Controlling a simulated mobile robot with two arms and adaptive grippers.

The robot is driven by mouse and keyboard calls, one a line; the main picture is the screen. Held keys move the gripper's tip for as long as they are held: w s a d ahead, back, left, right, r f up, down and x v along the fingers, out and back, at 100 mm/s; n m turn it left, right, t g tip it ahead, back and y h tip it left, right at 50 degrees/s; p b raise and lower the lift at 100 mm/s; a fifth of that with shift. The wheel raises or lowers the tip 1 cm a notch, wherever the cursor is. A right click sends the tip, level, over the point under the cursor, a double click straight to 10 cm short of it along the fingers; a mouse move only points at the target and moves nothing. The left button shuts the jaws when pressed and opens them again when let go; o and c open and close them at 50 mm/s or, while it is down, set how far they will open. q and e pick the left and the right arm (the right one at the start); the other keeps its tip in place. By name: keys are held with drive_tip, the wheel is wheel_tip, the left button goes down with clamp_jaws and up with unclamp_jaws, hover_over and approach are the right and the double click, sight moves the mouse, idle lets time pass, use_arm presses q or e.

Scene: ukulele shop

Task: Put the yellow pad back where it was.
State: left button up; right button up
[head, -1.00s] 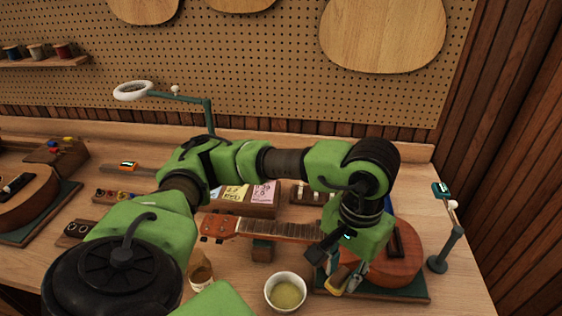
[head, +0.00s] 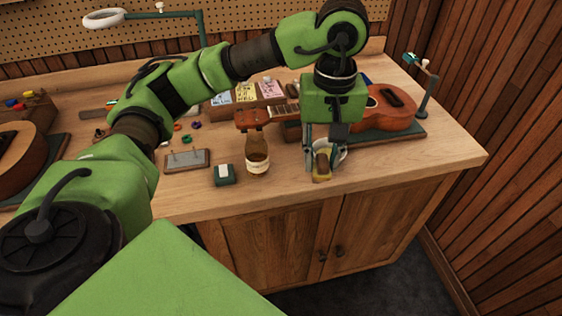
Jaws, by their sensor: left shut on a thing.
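My left gripper (head: 322,163) is shut on the yellow pad (head: 322,167), which hangs between its fingers near the front edge of the workbench. My right gripper is not in view.
A small dark green box (head: 223,175) and a grey tray (head: 187,159) sit farther left. A lamp stand (head: 428,88) rises at the right. The bench's front right (head: 420,165) is clear.

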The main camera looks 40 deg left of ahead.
use_arm(q)
drive_tip(key=shift+w+n+b, duration=0.3)
drive_tip(key=shift+w+n, duration=0.1)
drive_tip(key=shift+n, duration=0.3)
drive_tip(key=w+a+n, duration=0.1)
drive_tip(key=w+a, duration=0.1)
drive_tip(key=p, duration=0.1)
hover_over(289, 163)
drive_tip(key=d, duration=0.1)
drive_tip(key=f, duration=0.7)
drive_tip(key=shift+s+f, duration=0.25)
drive_tip(key=shift+f, duration=0.1)
drive_tip(key=shift+w+a+f+p, duration=0.2)
drive_tip(key=shift+a+f+p, duration=0.15)
drive_tip(key=shift+f, duration=0.15)
drive_tip(key=f, duration=0.1)
drive_tip(key=f+p, duration=0.1)
drive_tip(key=f, duration=0.1)
drive_tip(key=shift+a, duration=0.3)
drive_tip(key=shift+w+f, duration=0.1)
drive_tip(key=shift+f, duration=0.3)
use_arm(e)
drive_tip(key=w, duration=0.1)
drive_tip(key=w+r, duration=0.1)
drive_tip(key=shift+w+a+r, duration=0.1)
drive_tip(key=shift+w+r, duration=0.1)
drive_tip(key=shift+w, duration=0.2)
